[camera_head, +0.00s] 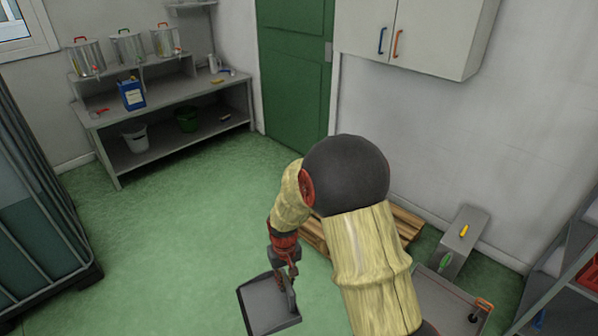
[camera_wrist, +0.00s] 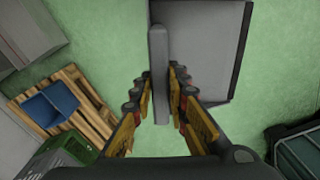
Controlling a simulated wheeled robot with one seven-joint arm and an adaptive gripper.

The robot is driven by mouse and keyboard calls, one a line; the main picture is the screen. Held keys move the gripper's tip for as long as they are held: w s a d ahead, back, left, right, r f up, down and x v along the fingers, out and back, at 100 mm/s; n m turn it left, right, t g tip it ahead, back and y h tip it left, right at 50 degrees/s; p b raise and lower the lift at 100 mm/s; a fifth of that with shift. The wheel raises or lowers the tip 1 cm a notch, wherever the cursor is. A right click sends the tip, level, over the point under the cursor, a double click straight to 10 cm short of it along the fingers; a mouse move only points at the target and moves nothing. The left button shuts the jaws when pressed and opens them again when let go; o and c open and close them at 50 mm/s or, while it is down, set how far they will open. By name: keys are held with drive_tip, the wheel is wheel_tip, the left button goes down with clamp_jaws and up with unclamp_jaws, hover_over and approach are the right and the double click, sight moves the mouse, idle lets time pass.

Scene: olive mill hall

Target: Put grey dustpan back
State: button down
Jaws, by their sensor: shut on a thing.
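The grey dustpan (camera_head: 268,306) hangs from my gripper (camera_head: 284,258) above the green floor in the head view. In the wrist view the dustpan's flat pan (camera_wrist: 208,45) extends away from me. Its upright handle (camera_wrist: 158,75) stands between the two orange-padded fingers of my gripper (camera_wrist: 160,98). The fingers are closed around the handle. The front of the pan is cut off by the top edge of the wrist view.
A grey workbench (camera_head: 165,108) with jars and buckets stands at the back left, beside a green door (camera_head: 294,65). A wooden pallet (camera_head: 408,222) lies near the right wall, partly behind my arm. The middle floor is clear.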

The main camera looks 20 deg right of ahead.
wheel_tip(320, 180, up, 7)
drive_tip(key=p, duration=0.5)
drive_tip(key=shift+w, duration=0.1)
drive_tip(key=shift+f, duration=0.2)
